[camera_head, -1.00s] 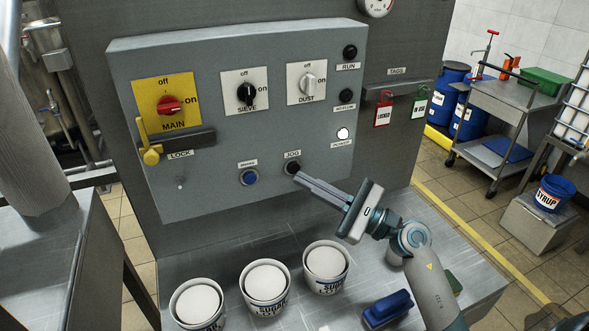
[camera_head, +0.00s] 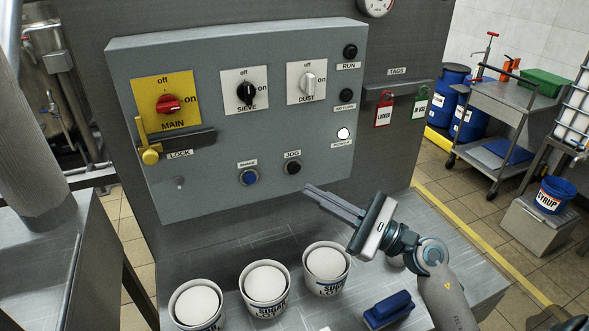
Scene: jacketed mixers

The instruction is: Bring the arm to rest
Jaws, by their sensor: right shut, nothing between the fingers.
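My right gripper (camera_head: 308,190) is shut and empty, below and right of the black JOG button (camera_head: 292,168) on the grey control panel (camera_head: 215,190). It is apart from the button and above the metal table (camera_head: 240,240), with its fingers pointing up and left. My right arm comes in from the lower right. My left gripper is not in view. The POWER lamp (camera_head: 343,133) is lit white.
Several white tubs, among them the right one (camera_head: 326,287), stand along the table's front. A blue-handled object (camera_head: 388,309) lies right of them, close to my forearm. Red (camera_head: 383,112) and green (camera_head: 420,106) tags hang right of the panel. A cart (camera_head: 500,115) stands on the floor beyond.

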